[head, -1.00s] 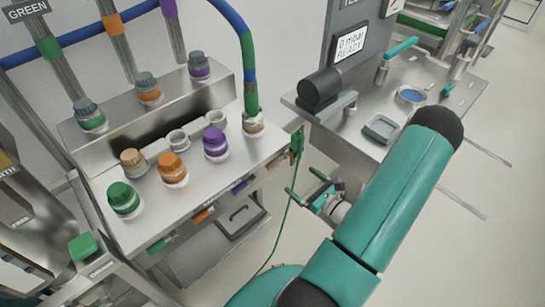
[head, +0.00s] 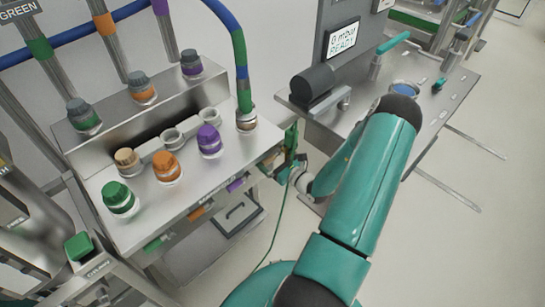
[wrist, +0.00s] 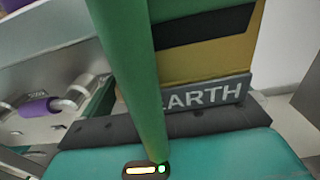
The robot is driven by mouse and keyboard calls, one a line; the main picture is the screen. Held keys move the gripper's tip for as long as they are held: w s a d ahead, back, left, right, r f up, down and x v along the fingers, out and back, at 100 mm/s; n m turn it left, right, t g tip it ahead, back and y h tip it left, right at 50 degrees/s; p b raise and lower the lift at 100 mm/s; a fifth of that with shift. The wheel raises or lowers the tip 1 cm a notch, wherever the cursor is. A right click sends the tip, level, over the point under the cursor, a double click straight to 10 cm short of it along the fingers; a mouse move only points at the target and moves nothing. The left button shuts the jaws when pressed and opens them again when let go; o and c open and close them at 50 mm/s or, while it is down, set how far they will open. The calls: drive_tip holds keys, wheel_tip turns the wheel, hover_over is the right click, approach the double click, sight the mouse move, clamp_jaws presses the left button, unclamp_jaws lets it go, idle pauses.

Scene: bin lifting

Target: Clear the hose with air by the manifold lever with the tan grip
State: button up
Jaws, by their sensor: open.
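The manifold (head: 215,165) is a steel bench with a row of coloured grip levers under its front edge. Green (head: 155,243), orange (head: 200,212) and purple (head: 236,185) grips show; the purple one also shows in the wrist view (wrist: 38,107). I cannot make out the tan grip clearly; the end of the row lies close to my gripper. My gripper (head: 287,169) is open at the bench's right end, beside a green earth clamp (head: 291,136). In the wrist view a green bar (wrist: 135,60) stands very close, before an EARTH plate (wrist: 215,94); I cannot tell whether it touches.
Green, orange, purple and tan caps (head: 127,160) stand on the bench. A blue hose (head: 220,12) drops to its back right corner. A green cable (head: 276,230) hangs from the clamp. A second steel table (head: 420,130) with a READY display (head: 342,41) stands at right.

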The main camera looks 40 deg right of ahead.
drive_tip(key=shift+w, duration=0.1)
drive_tip(key=c, duration=1.2)
drive_tip(key=shift+o, duration=0.2)
drive_tip(key=shift+f+n, duration=0.1)
drive_tip(key=shift+n, duration=0.2)
drive_tip(key=n, duration=0.1)
drive_tip(key=f+n, duration=0.1)
drive_tip(key=n, duration=0.1)
drive_tip(key=shift+f, duration=0.1)
drive_tip(key=shift+d+f+n, duration=0.45)
drive_tip(key=shift+d+n, duration=0.15)
drive_tip(key=shift+n, duration=1.8)
drive_tip(key=shift+d+f+n, duration=0.4)
drive_tip(key=shift+d+n, duration=0.15)
drive_tip(key=shift+n, duration=1.85)
drive_tip(key=shift+d+f+n, duration=0.45)
drive_tip(key=shift+d+n, duration=0.15)
drive_tip(key=shift+n, duration=1.8)
